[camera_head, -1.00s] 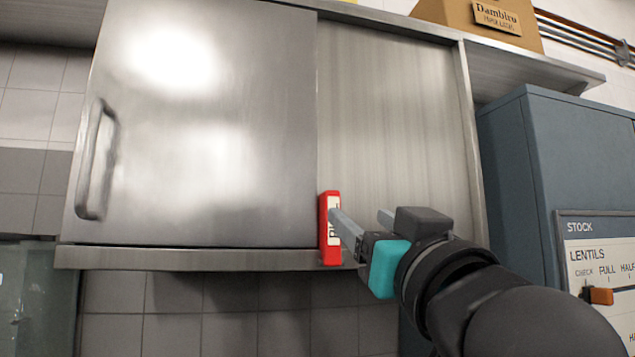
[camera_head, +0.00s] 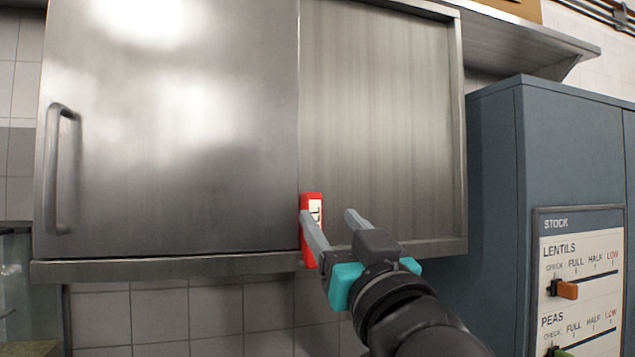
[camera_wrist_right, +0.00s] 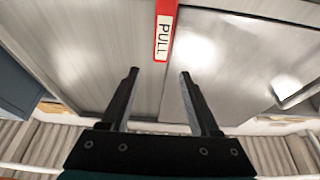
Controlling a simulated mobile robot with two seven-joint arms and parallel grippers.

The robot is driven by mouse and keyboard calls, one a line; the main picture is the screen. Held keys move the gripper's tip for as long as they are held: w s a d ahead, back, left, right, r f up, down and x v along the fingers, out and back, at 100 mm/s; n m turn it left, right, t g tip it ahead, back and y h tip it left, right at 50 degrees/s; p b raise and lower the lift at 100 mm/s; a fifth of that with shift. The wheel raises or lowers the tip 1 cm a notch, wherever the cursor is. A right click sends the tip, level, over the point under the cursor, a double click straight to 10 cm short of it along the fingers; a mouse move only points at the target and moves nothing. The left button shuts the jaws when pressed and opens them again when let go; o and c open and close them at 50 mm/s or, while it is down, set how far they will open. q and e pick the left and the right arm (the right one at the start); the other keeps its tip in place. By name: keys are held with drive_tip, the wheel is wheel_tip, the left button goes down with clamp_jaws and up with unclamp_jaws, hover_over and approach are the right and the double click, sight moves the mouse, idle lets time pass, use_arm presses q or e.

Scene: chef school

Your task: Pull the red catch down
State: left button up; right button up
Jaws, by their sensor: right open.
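The red catch (camera_head: 311,200) is an upright bar with a white label at the lower edge of the steel cabinet door (camera_head: 180,150). It reads "PULL" in the right wrist view (camera_wrist_right: 165,30). My right gripper (camera_head: 328,213) is open and empty. In the head view its left finger overlaps the catch and its right finger lies to the right of it. In the right wrist view the catch lies beyond and roughly between the open fingertips (camera_wrist_right: 159,73); contact cannot be told. My left gripper is not in view.
The door has a vertical handle (camera_head: 55,170) at its left. A cabinet ledge (camera_head: 170,266) runs below. A blue-grey cupboard (camera_head: 500,180) with a stock board (camera_head: 585,235) and an orange slider (camera_head: 567,290) stands to the right. A shelf (camera_head: 520,45) is above.

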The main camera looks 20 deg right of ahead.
sight(315, 200)
drive_tip(key=shift+p+x, duration=1.1)
drive_tip(key=shift+p, duration=0.05)
drive_tip(key=shift+p+x, duration=0.55)
drive_tip(key=shift+x, duration=1.7)
clamp_jaws()
